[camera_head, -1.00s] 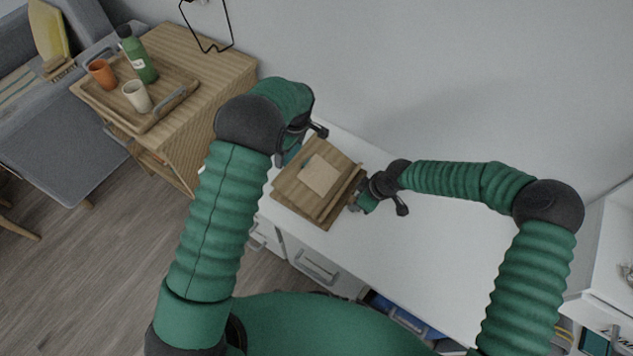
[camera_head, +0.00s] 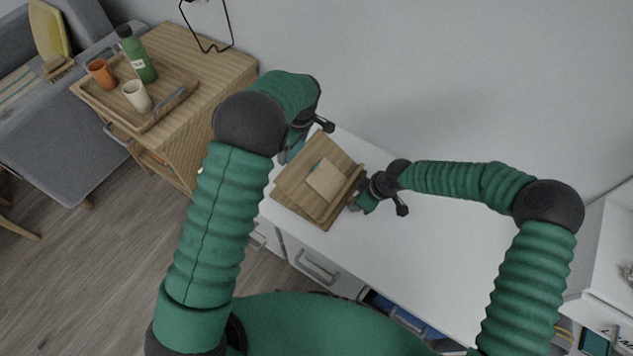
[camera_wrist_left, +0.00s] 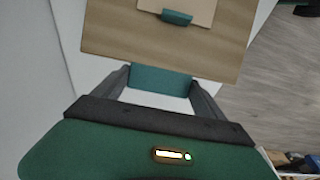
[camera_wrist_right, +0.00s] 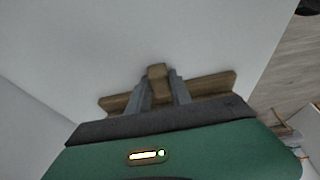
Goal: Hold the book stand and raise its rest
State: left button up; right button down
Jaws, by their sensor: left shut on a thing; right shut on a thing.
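The wooden book stand (camera_head: 290,190) lies on the white desk, with its hinged rest (camera_head: 343,157) tilted up from the base and a light brown panel (camera_head: 326,180) on it. My left gripper (camera_head: 306,139) is at the stand's upper left edge. In the left wrist view its fingers are shut on a teal tab (camera_wrist_left: 160,79) at the edge of the wooden board (camera_wrist_left: 110,38). My right gripper (camera_wrist_right: 158,85) is at the stand's right side. In the right wrist view it is shut on a small wooden piece (camera_wrist_right: 157,70) of the stand. Its fingertips are barely visible in the head view.
The white desk (camera_head: 430,260) is clear to the right of the stand, with a wall behind it. Drawers (camera_head: 318,266) are below its front edge. A wooden cabinet (camera_head: 215,75) at the left bears a tray (camera_head: 170,112) with two cups and a green bottle.

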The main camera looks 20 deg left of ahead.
pick_arm(q)
jog(key=shift+d+r, duration=0.35)
jog(key=shift+r, duration=0.15)
pick_arm(e)
jog(key=shift+s+f, duration=0.1)
jog(key=shift+s, duration=0.05)
pick_arm(q)
jog(key=shift+s+d+r, duration=0.15)
jog(key=shift+d+r, duration=0.25)
jog(key=shift+r, duration=0.15)
jog(key=shift+s+d+r, duration=0.15)
jog(key=shift+d+r, duration=0.15)
jog(key=shift+r, duration=0.05)
jog(key=shift+s+d+r, duration=0.25)
jog(key=shift+d+r, duration=0.55)
jog(key=shift+r, duration=0.05)
